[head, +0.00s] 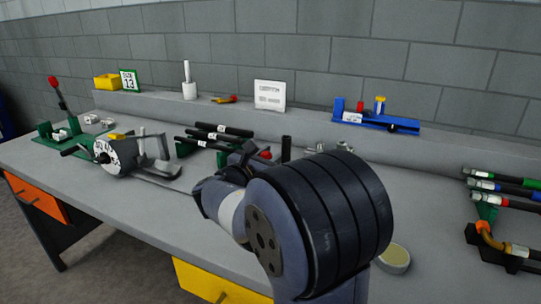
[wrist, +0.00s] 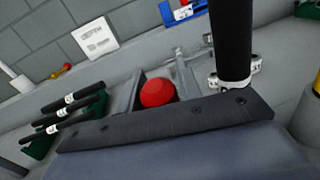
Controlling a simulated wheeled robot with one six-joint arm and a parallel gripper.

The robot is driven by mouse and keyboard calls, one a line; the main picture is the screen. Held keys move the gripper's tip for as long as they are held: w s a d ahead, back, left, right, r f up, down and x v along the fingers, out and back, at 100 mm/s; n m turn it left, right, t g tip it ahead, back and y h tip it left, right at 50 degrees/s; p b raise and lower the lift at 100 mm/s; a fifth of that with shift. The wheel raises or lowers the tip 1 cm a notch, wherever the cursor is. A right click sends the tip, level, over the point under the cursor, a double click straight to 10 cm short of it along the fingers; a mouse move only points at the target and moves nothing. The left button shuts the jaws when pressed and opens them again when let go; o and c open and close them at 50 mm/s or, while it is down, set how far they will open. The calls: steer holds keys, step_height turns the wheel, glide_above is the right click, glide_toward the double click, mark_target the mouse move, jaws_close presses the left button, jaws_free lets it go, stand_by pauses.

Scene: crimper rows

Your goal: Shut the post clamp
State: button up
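A dark upright post (wrist: 231,38) stands right of centre in the wrist view, with a pale metal clamp collar (wrist: 235,79) around its lower part. The post also shows in the head view (head: 286,148), just right of my gripper. I cannot tell whether the collar is open or shut. A red knob (wrist: 158,92) shows between the two grey fingers of my gripper (wrist: 156,82). The fingers are apart; I cannot tell whether either touches the knob. In the head view my arm hides much of the bench around the gripper (head: 250,155), and the knob (head: 265,154) peeks out beside it.
Several black rods (wrist: 65,112) lie on a green rack left of the post. A grey tool with a round white label (head: 108,152) lies further left. A blue fixture (head: 375,121) sits on the back ledge. Coloured-handled tools (head: 505,190) occupy the right; bench between is mostly clear.

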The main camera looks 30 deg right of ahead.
jaws_close()
steer(key=shift+f, duration=0.1)
steer(key=shift+s+a+f+b, duration=0.1)
steer(key=shift+a+f+b, duration=0.05)
steer(key=shift+b, duration=0.45)
steer(key=shift+s+a+f+h+b, duration=0.25)
steer(key=shift+h+b, duration=0.35)
steer(key=shift+b, duration=0.55)
steer(key=a+h+b, duration=0.1)
steer(key=b, duration=0.1)
steer(key=s+t+h+b, duration=0.1)
steer(key=b, duration=0.2)
steer(key=shift+s+a+f+m+t, duration=0.2)
steer(key=shift+a+m+t, duration=0.1)
steer(key=shift+a, duration=0.1)
steer(key=shift+s+a+r+h+b, duration=0.2)
steer(key=shift+a+h+b, duration=0.1)
steer(key=shift+h+b, duration=0.25)
